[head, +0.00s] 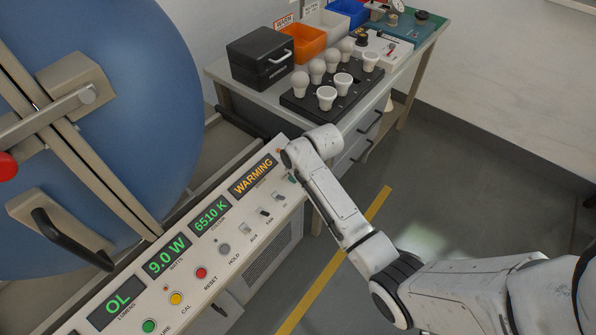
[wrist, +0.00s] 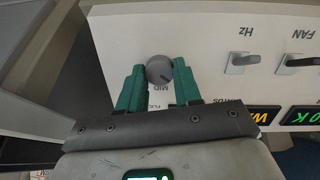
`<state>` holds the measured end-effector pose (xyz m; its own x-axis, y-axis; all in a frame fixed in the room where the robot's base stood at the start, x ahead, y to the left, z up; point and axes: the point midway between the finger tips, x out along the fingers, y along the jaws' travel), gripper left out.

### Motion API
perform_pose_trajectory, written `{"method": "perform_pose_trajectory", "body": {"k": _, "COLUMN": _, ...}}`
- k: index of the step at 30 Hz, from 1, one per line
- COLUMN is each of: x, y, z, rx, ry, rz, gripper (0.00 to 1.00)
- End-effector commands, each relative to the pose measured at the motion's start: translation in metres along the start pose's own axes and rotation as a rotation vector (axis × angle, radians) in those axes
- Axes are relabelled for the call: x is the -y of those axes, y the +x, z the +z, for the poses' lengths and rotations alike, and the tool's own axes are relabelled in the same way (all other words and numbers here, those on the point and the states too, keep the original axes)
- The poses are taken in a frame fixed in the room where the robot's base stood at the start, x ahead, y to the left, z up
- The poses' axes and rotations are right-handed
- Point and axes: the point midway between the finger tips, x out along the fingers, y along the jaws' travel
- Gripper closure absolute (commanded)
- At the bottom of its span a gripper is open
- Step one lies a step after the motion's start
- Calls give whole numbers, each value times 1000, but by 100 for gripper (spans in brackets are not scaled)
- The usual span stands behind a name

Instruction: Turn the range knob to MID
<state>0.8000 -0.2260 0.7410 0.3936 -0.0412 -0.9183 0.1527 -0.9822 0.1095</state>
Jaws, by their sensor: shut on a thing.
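The range knob (wrist: 158,69) is a round grey knob on the white panel, seen upside down in the wrist view. My gripper (wrist: 159,80) has its two green fingers shut on the knob, one on each side. A MID label shows between the fingers, just below the knob in the picture, with another label partly hidden under it. A dark mark shows at the knob's lower right, too small to read the setting surely. In the head view my arm hides the knob at the far end of the console (head: 215,250).
Toggle switches for Hz (wrist: 240,60) and FAN (wrist: 302,61) sit beside the knob. A bench (head: 340,122) behind holds a black bulb tray (head: 300,100) and boxes. A large blue sphere (head: 120,110) stands left.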

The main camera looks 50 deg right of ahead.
Motion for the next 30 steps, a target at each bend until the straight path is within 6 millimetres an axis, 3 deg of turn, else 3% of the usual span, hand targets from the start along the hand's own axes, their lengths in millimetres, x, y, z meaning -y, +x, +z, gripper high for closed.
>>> {"method": "perform_pose_trajectory", "body": {"k": 4, "x": 0, "y": 0, "z": 0, "rx": 0, "ry": 0, "rz": 0, "gripper": 97}}
{"method": "perform_pose_trajectory", "body": {"k": 14, "x": 0, "y": -1, "z": -1, "rx": 4, "ry": 55, "rz": -6, "gripper": 97}}
{"method": "perform_pose_trajectory", "body": {"k": 30, "x": -2, "y": -3, "z": -2, "rx": 22, "ry": 480, "rz": -38, "gripper": 97}}
